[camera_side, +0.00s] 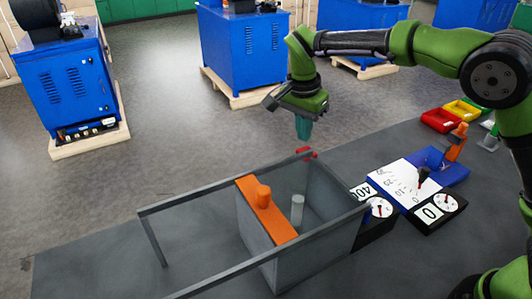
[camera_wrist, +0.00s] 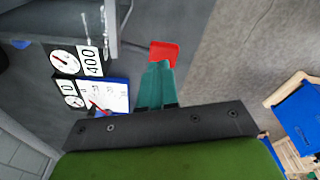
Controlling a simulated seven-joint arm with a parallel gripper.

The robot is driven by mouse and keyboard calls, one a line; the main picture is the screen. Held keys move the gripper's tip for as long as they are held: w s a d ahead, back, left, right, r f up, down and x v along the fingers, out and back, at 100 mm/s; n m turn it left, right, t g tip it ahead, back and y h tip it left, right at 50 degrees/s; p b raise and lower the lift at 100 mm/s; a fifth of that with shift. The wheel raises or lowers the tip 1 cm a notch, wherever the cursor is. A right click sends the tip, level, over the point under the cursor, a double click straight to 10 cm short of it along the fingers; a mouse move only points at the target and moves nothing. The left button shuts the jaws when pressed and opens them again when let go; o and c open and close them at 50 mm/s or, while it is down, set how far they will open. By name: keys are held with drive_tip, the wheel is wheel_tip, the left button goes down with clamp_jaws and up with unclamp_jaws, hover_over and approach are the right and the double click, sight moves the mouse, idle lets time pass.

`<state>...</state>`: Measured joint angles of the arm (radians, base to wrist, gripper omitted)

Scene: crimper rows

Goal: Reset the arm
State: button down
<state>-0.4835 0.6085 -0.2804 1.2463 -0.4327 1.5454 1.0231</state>
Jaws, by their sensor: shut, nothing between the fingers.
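My gripper (camera_side: 303,127) hangs at the end of the green arm, above the far edge of the grey table, with its teal fingers pointing down. The fingers are together and hold nothing. In the wrist view the teal fingers (camera_wrist: 157,85) show closed, with a red block (camera_wrist: 163,52) just beyond their tips. In the side view this red piece (camera_side: 306,152) lies below my gripper, near the back corner of the grey metal frame. A gap shows between the fingertips and the red piece in the side view.
A grey frame (camera_side: 190,202) and box with an orange bar (camera_side: 266,210) stand at the front. Right of it are dials, one marked 400 (camera_side: 378,208), a white scale sheet (camera_side: 402,184) on a blue base, and red (camera_side: 440,120) and yellow (camera_side: 463,110) bins. Blue machines stand on the floor behind.

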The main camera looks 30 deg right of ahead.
drive_tip(key=shift+r, duration=0.1)
drive_tip(key=s+d+r+n+t+y, duration=0.35)
drive_tip(key=s+d+r, duration=0.35)
drive_tip(key=s+r, duration=0.3)
drive_tip(key=s+d+f+n+t, duration=0.2)
drive_tip(key=s+n, duration=0.4)
drive_tip(key=s, duration=0.9)
drive_tip(key=shift+d+f+t, duration=0.2)
drive_tip(key=shift+f+t, duration=0.35)
drive_tip(key=shift+t, duration=0.1)
drive_tip(key=shift+n, duration=0.25)
idle(4.2)
